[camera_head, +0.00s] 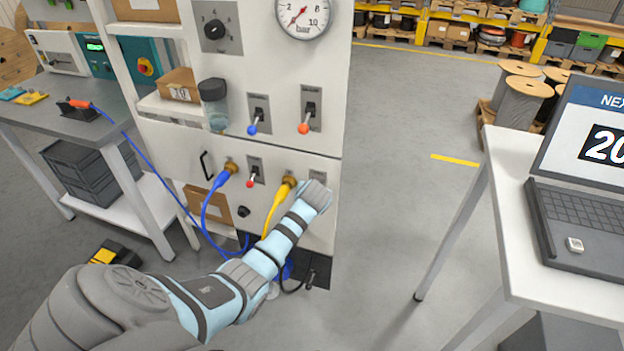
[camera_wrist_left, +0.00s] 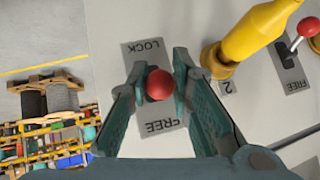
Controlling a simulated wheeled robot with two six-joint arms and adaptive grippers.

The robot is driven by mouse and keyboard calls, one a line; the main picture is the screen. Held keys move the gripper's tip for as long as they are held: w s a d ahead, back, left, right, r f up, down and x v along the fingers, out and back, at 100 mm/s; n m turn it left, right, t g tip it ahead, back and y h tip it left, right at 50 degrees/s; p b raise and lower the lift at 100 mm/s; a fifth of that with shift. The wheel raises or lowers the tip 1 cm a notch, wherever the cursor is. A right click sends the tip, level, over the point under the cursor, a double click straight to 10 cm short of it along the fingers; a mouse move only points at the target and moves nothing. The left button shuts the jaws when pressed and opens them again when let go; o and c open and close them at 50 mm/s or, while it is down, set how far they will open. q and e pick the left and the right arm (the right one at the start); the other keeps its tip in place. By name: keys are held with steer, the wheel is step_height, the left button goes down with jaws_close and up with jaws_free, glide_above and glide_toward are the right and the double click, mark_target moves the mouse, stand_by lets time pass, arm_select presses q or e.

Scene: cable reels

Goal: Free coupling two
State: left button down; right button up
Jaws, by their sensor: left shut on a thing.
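Coupling two is a brass fitting (camera_wrist_left: 214,60) with a yellow hose plug (camera_wrist_left: 250,40) in it, beside a label "2". In the head view the yellow plug (camera_head: 279,198) sits on the panel's lower right. Right of it is a lever plate (camera_head: 317,175) marked LOCK and FREE. My left gripper (camera_wrist_left: 158,78) is shut on that plate's red lever knob (camera_wrist_left: 160,84). The knob appears between the two words; the lever's exact throw is hard to tell. In the head view my left wrist hides this lever. My right gripper is out of view.
A blue hose (camera_head: 220,180) sits in the coupling to the left, with another red lever (camera_head: 251,182) between. Above are a blue-knobbed lever (camera_head: 253,129), an orange-knobbed lever (camera_head: 304,128) and a pressure gauge (camera_head: 303,14). A laptop (camera_head: 580,215) stands on the right table.

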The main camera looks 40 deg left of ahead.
arm_select(q)
steer(key=shift+w+r+g+p, duration=0.15)
steer(key=shift+r+g+p, duration=0.3)
steer(key=shift+p, duration=0.35)
steer(key=shift+f, duration=0.1)
steer(key=c, duration=1.4)
jaws_free()
steer(key=shift+h, duration=0.3)
steer(key=v, duration=1.2)
